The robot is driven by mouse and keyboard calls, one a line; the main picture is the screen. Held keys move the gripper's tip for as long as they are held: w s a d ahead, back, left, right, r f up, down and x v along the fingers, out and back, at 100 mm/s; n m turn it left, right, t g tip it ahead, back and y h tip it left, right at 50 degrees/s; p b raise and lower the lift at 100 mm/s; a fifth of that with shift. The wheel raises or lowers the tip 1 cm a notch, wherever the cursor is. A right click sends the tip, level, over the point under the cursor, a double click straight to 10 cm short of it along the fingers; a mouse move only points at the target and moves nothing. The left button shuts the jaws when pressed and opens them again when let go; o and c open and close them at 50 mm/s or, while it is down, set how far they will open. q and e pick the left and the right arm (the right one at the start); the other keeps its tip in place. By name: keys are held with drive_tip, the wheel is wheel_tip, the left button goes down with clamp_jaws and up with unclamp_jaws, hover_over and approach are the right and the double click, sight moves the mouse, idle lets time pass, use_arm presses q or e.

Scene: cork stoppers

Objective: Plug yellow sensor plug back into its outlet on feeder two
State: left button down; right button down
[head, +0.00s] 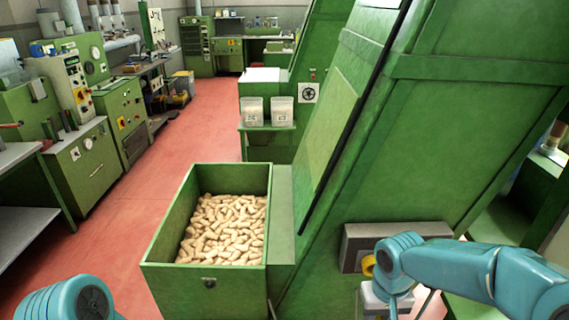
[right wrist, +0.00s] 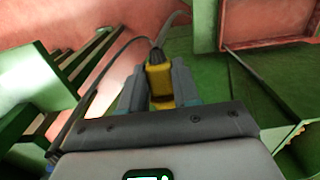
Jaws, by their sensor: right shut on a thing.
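My right gripper (right wrist: 158,88) is shut on the yellow sensor plug (right wrist: 159,78) in the right wrist view. The plug sits between the two grey fingers, with a dark collar and a grey cable leading off its far end. In the head view, my right arm comes in from the right in front of a grey box (head: 354,245) low on the green machine. A round yellow part (head: 368,265) shows at this box, beside my wrist; I cannot tell whether it is the outlet. The right fingers are hard to make out there. My left gripper is out of the head view.
A green bin (head: 205,282) full of corks stands left of the machine. Two clear tubs (head: 252,112) sit on a green stand behind it. The red floor (head: 135,215) is open to the left, beside a row of green machines and a bench.

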wheel_tip(320, 180, up, 11)
drive_tip(key=p, duration=0.9)
drive_tip(key=shift+s, duration=0.1)
